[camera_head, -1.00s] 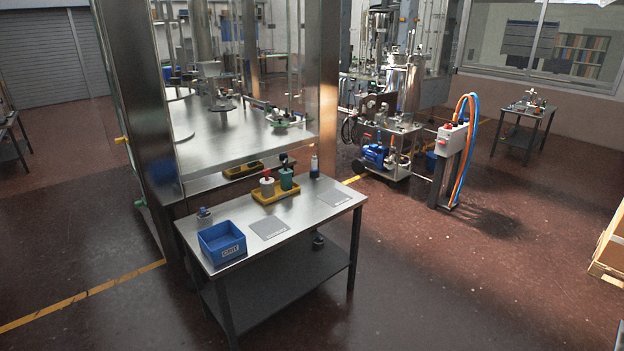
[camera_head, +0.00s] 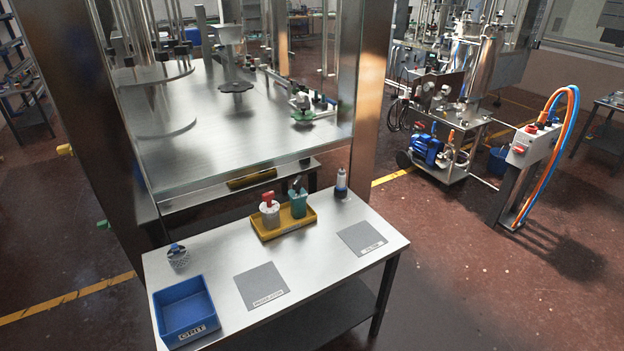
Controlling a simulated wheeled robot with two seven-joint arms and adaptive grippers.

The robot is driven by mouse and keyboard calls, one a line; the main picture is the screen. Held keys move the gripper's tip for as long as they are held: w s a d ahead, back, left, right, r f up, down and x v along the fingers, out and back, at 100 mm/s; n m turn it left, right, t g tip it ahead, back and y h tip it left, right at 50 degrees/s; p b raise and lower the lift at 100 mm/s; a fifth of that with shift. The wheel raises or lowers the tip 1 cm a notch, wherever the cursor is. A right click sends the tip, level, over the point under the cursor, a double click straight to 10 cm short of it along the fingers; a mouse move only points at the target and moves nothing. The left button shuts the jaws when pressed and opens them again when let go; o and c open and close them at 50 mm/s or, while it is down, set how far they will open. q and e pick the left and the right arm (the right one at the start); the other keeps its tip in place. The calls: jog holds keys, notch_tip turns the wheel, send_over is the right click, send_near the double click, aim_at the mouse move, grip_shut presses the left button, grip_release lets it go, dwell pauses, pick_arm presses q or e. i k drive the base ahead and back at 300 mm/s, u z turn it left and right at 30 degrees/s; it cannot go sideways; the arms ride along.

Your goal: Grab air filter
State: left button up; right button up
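No thing is clearly marked as the air filter. A small grey cylinder with a mesh-like side and a blue top (camera_head: 178,257) stands upright on the steel table (camera_head: 215,266), at its back left corner. Neither of my grippers is in view.
A blue bin (camera_head: 183,308) stands at the table's front left. Two grey mats (camera_head: 262,286) (camera_head: 362,238) lie flat on the tabletop. A steel-framed machine (camera_head: 226,132) rises directly behind the table. A post with orange and blue hoses (camera_head: 525,165) stands right; open floor lies between.

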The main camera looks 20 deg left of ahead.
aim_at(298, 204)
jog(key=i, duration=1.3)
jog(key=u, duration=1.7)
